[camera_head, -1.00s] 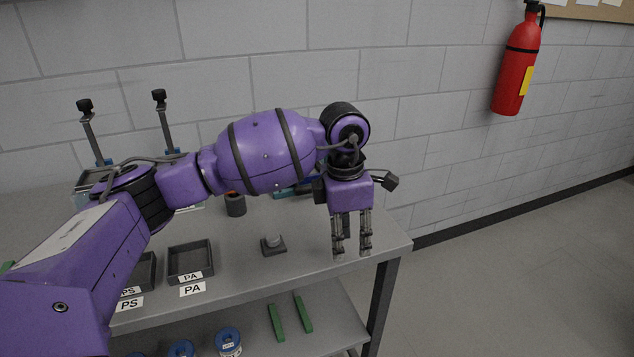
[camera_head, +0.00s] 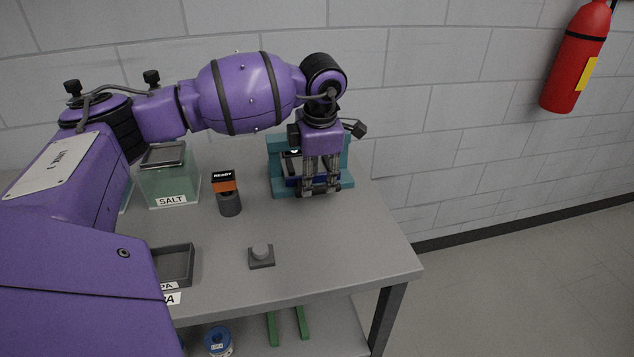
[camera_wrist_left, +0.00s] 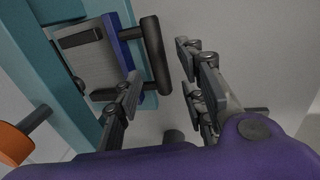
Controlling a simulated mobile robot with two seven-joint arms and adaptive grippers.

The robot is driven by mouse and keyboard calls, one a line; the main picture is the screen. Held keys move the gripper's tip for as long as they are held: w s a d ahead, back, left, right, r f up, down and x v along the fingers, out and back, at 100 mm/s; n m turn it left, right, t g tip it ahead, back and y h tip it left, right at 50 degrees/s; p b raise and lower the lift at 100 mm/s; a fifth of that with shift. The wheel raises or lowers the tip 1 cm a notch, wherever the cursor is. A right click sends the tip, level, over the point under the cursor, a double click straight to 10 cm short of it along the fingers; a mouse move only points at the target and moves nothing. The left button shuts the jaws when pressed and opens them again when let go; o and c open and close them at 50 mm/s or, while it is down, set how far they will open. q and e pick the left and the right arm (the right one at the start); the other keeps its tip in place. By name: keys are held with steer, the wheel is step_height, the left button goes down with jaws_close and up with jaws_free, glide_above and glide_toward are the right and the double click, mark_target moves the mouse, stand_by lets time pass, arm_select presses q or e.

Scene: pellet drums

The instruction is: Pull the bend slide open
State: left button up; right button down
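The bend fixture is a teal frame (camera_head: 278,186) at the back of the table by the wall. Its blue slide (camera_head: 291,181) shows partly behind my left gripper. In the left wrist view, the slide has a grey plate and a blue edge (camera_wrist_left: 131,62), with a dark bar handle (camera_wrist_left: 154,55) standing off it. My left gripper (camera_head: 320,191) points down in front of the fixture and hides part of it. Contact with the handle is not visible. My right gripper is out of view.
A READY device (camera_head: 226,190) with an orange band and a SALT tank (camera_head: 168,185) stand left of the fixture. A grey button (camera_head: 261,255) and a PA tray (camera_head: 178,263) sit nearer the front. The table's right side is clear.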

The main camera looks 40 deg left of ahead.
mark_target(316, 187)
arm_select(q)
steer(key=shift+w+a+f, duration=0.1)
steer(key=shift+w+f, duration=0.05)
steer(key=shift+f, duration=0.5)
steer(key=shift+w+a+f, duration=0.1)
steer(key=shift+f, duration=0.9)
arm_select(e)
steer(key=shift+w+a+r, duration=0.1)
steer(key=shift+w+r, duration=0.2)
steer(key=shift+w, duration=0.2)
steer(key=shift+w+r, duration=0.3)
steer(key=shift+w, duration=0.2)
arm_select(q)
steer(key=shift+c, duration=0.5)
steer(key=shift+w, duration=0.1)
jaws_close()
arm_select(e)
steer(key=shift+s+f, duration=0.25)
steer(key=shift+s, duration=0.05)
